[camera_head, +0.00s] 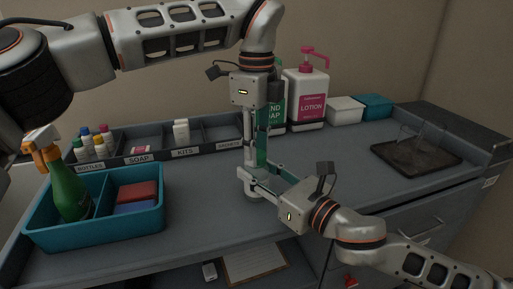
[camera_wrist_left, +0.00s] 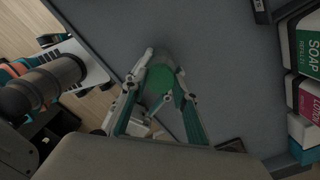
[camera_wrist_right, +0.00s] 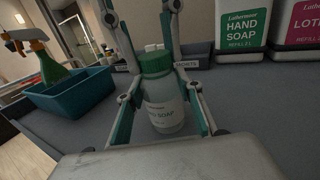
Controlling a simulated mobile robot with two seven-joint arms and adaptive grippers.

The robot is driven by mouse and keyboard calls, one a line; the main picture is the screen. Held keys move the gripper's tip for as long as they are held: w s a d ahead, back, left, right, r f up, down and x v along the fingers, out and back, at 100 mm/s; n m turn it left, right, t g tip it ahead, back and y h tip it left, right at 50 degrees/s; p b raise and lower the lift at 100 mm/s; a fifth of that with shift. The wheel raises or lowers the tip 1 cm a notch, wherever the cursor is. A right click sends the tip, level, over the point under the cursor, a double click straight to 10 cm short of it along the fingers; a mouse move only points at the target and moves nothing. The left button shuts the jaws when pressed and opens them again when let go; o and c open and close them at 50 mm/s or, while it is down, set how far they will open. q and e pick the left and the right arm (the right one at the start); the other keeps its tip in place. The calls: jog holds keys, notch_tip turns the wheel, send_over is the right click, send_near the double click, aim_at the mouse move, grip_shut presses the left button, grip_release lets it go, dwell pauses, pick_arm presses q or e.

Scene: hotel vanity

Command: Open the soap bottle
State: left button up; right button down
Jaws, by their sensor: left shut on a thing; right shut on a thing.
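The soap bottle (camera_wrist_right: 166,112) is a small, clear-white bottle with a green cap (camera_wrist_right: 155,62), standing upright on the counter. In the head view the bottle (camera_head: 249,186) is mostly hidden by my grippers. My right gripper (camera_wrist_right: 160,92) is shut on the bottle's body from the front right. My left gripper (camera_head: 252,163) points straight down from above and is shut on the green cap. In the left wrist view the cap (camera_wrist_left: 160,79) shows between its fingers. Whether the cap has turned on the neck cannot be told.
A teal bin (camera_head: 92,233) with a green spray bottle (camera_head: 69,190) and sponges stands at left. A grey labelled organizer (camera_head: 205,147) runs behind. Hand soap (camera_wrist_right: 241,22) and lotion (camera_head: 306,95) refill jugs stand behind. A dark tray (camera_head: 417,158) lies right; the counter between is clear.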

pick_arm(q)
jog(key=n, duration=0.5)
jog(key=shift+n, duration=0.3)
jog(key=n, duration=0.3)
jog(key=shift+n, duration=0.3)
jog(key=shift+r, duration=0.35)
jog(key=shift+r, duration=0.8)
jog(key=shift+r, duration=2)
pick_arm(e)
jog(key=c, duration=1.3)
grip_release()
